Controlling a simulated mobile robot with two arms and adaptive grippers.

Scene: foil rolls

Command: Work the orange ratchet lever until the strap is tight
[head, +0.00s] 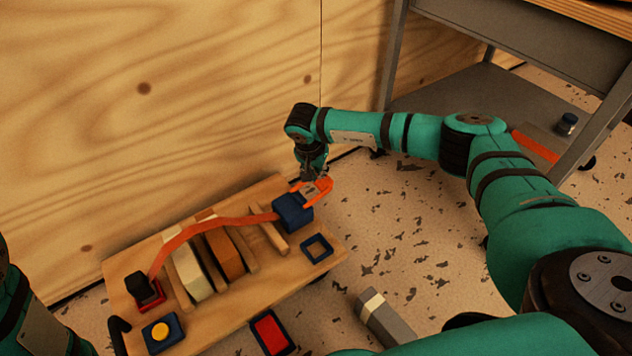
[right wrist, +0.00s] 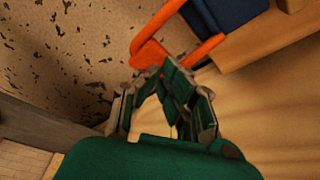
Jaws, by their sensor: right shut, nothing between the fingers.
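The orange ratchet lever (head: 318,191) sticks out from the blue ratchet body (head: 293,213) at the right end of a wooden board. The orange strap (head: 205,226) arches from the ratchet over the rolls to a dark block at the board's left end. My right gripper (head: 313,178) is shut and empty, right at the lever in the head view. In the right wrist view its fingertips (right wrist: 165,70) lie close by the end of the orange lever (right wrist: 150,52); whether they touch cannot be told. My left arm shows only at the left edge; its gripper is out of view.
A plywood wall stands behind. A grey metal table is at upper right.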

